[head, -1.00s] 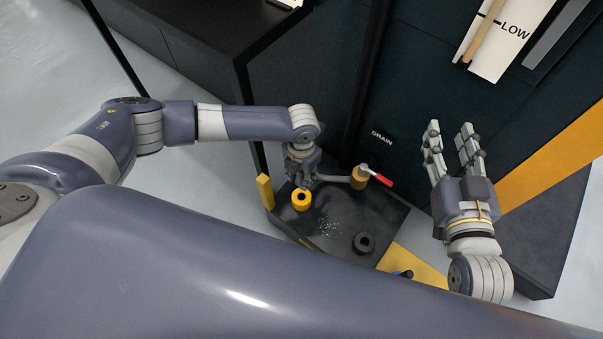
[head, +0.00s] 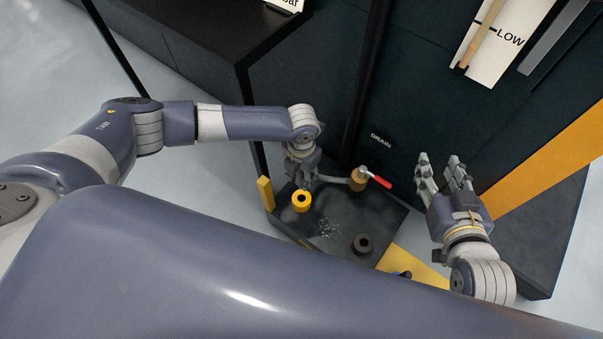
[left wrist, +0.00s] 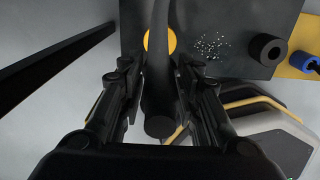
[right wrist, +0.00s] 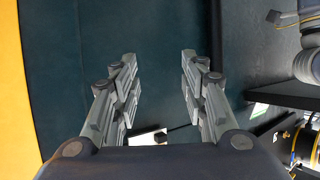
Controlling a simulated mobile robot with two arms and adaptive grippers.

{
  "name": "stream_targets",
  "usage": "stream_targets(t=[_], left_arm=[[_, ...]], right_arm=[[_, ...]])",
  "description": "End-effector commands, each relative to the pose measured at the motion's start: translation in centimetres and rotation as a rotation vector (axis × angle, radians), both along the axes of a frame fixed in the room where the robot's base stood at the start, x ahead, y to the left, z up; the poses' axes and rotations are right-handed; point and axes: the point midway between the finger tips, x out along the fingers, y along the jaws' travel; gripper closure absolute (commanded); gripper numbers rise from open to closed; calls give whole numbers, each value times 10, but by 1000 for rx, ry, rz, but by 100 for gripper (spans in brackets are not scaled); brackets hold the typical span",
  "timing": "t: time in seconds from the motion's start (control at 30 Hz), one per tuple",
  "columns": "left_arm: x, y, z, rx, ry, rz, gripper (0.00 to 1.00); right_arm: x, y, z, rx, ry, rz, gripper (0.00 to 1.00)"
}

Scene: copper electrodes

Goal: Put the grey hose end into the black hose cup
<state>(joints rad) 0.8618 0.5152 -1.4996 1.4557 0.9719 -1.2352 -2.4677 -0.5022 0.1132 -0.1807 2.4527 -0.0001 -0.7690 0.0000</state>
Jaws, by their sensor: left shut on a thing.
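My left gripper (head: 304,180) is shut on the grey hose (head: 334,179), close to the yellow cup (head: 301,201). In the left wrist view the hose (left wrist: 161,80) runs between my left fingers (left wrist: 160,108), its round end (left wrist: 160,127) towards the camera. The hose leads to a brass valve (head: 358,179) with a red handle (head: 380,181). The black hose cup (head: 364,244) stands on the dark tray, right of and nearer than the yellow cup; it also shows in the left wrist view (left wrist: 266,48). My right gripper (head: 439,162) is open and empty in the air.
The dark tray (head: 345,217) has pale specks between the cups. The dark cabinet wall marked DRAIN (head: 381,139) rises behind.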

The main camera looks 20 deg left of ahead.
Motion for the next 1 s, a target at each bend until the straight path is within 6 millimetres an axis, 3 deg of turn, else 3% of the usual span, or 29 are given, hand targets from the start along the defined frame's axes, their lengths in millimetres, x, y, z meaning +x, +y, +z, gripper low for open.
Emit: stream_targets(t=[1.0], left_arm=[[0,0,13,0,0,0,95]], right_arm=[[-36,-17,-42,-65,265,-20,60]])
